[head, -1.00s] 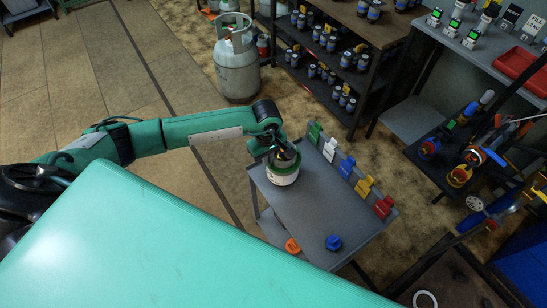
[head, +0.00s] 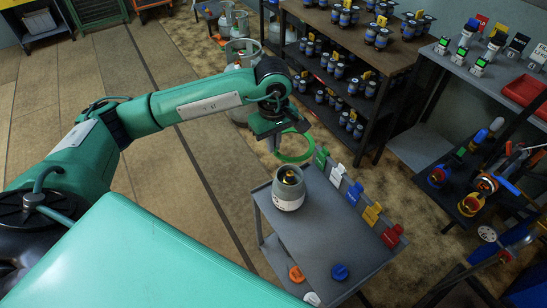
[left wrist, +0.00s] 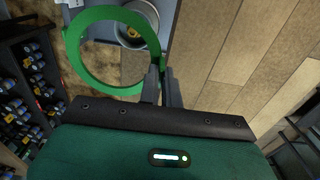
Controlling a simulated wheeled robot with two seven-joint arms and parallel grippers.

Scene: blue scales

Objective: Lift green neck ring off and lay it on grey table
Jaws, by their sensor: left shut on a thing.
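The green neck ring (head: 292,160) is in the air, clear of the small grey-white gas cylinder (head: 288,200). My left gripper (head: 273,142) is shut on the ring's edge, above and a little beyond the cylinder. In the left wrist view the ring (left wrist: 72,48) hangs from one side of the closed fingers (left wrist: 159,78), and the cylinder (left wrist: 128,38) shows partly through and behind it. The cylinder stands upright on the grey table (head: 320,240), its valve top bare. My right gripper is not in view.
Green, white, blue, yellow and red tags (head: 371,213) line the table's right edge. Bare table top lies right of the cylinder. Shelves of small cylinders (head: 345,60) stand behind.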

